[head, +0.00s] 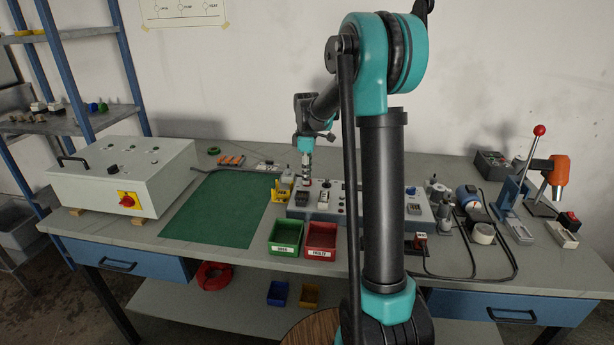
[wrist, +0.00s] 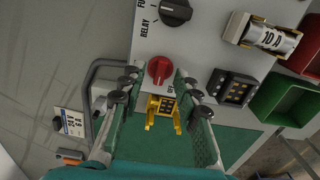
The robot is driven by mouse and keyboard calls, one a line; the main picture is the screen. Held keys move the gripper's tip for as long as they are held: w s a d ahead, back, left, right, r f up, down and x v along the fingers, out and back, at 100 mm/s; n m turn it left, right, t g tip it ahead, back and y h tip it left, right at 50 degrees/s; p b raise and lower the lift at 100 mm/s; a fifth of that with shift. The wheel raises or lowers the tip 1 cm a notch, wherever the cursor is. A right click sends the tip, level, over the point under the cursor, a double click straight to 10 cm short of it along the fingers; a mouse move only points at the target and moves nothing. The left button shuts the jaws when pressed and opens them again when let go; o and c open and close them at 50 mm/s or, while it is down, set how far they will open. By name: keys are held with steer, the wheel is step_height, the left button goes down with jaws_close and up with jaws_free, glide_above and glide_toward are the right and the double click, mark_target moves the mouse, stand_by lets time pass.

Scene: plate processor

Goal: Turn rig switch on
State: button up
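The test rig (head: 338,211) is a low grey box on the bench. Its panel (wrist: 200,50) fills the top of the wrist view. A red rotary knob (wrist: 160,70) sits near the panel's edge, with small lettering beside it that seems to read OFF. My gripper (wrist: 157,79) is open, its two fingers on either side of the red knob; contact cannot be told. In the head view my gripper (head: 305,180) points down over the rig's left end and hides the knob there.
A black selector knob (wrist: 176,11) and a 10 A fuse part (wrist: 268,38) are near the red knob. A yellow holder (wrist: 162,112) stands beside the rig. Green (head: 285,238) and red (head: 320,240) bins stand in front. The green mat (head: 222,210) is clear.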

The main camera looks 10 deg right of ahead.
steer(key=shift+f, duration=0.35)
steer(key=shift+c, duration=0.6)
jaws_close()
